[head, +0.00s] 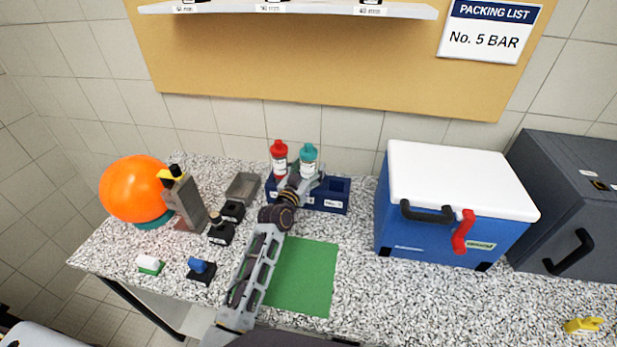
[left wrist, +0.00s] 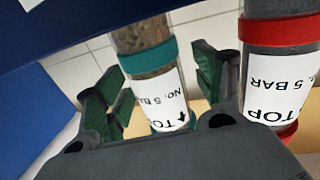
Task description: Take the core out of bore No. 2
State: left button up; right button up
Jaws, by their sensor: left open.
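A clear core tube with a teal cap (head: 308,153) stands upright in a dark blue rack (head: 325,206). A second core tube with a red cap (head: 279,150) stands to its left. My left gripper (head: 303,180) is at the teal-capped tube. In the left wrist view its open fingers (left wrist: 155,82) lie on either side of the teal-banded tube (left wrist: 152,60), whose label reads "TOP" and "No. 5 BAR". The red-banded tube (left wrist: 281,65) is just beyond the right finger. The bore numbers on the rack are too small to read surely. My right gripper is not in view.
A blue cooler (head: 420,235) with a white lid stands right of the rack, beside a dark grey case (head: 575,170). A green mat (head: 305,280) lies in front. Left are an orange ball (head: 135,188), a grey tray (head: 243,187) and small black-based items. A shelf (head: 300,8) hangs above.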

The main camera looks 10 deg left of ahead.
aim_at(308, 145)
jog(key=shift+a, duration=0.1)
pick_arm(q)
jog(key=c, duration=0.9)
jog(key=shift+r, duration=0.1)
jog(key=c, duration=0.6)
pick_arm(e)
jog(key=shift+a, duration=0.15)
pick_arm(q)
jog(key=shift+r, duration=0.25)
grip_shut()
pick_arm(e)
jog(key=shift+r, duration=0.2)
pick_arm(q)
jog(key=shift+r+p, duration=0.35)
jog(key=shift+p, duration=0.25)
notch_tip(308, 145, up, 4)
jog(key=p, duration=0.4)
jog(key=shift+r, duration=0.2)
notch_tip(308, 145, up, 3)
jog(key=shift+r+p, duration=0.1)
jog(key=shift+p, duration=0.25)
jog(key=shift+r, duration=0.6)
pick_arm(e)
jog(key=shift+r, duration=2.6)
